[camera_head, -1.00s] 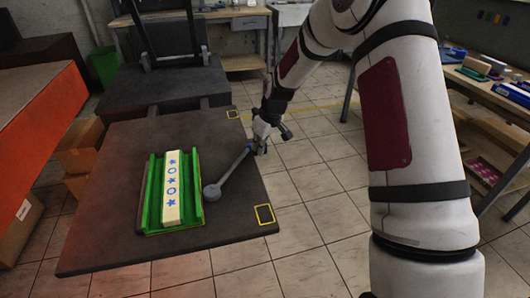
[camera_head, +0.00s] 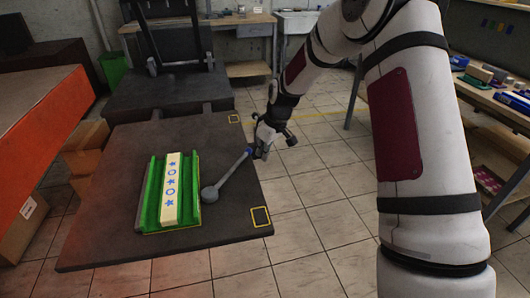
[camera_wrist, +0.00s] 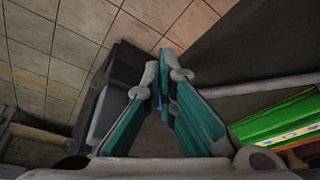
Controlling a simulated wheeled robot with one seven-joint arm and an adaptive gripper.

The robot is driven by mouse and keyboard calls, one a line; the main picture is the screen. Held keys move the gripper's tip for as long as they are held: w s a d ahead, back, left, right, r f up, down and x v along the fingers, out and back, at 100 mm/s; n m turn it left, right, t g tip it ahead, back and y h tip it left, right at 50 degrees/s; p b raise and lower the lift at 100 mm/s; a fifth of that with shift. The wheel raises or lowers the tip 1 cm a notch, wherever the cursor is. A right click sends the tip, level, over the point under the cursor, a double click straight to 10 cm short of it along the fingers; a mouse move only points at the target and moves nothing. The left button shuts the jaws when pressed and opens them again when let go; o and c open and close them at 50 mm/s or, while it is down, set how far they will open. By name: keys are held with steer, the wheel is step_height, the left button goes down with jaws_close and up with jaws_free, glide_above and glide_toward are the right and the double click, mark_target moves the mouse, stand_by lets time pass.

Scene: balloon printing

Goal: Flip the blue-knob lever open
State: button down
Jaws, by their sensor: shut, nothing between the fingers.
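The lever (camera_head: 226,178) is a grey rod on a round grey pivot at the right of the dark printing table, slanting up and right in the head view. Its blue knob end (camera_head: 248,152) is at the table's right edge, largely hidden by my gripper (camera_head: 258,151). In the wrist view, the fingers of my gripper (camera_wrist: 165,76) are closed together at the tips. A little blue (camera_wrist: 181,107) shows close to the fingers, and the grey rod (camera_wrist: 265,84) runs off to the right. I cannot tell whether the fingers touch the knob.
A green tray (camera_head: 150,200) on the dark table (camera_head: 110,225) holds a cream block (camera_head: 171,190) with blue stars and rings. A workbench (camera_head: 490,105) with small items stands at the right. Tiled floor (camera_head: 320,215) is clear between them.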

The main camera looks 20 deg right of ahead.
steer(key=s+v, duration=0.1)
steer(key=v, duration=0.9)
steer(key=shift+d+p, duration=0.3)
steer(key=shift+p, duration=0.05)
steer(key=shift+s, duration=0.1)
steer(key=s+a+r+m+h+p, duration=0.2)
steer(key=s+r+m+p, duration=0.1)
steer(key=s+r, duration=1.5)
steer(key=s+r+m+p, duration=0.1)
steer(key=s, duration=1)
steer(key=s+r+m+t+p, duration=0.1)
steer(key=s+r+m+p, duration=0.1)
steer(key=s, duration=1)
steer(key=shift+m, duration=0.3)
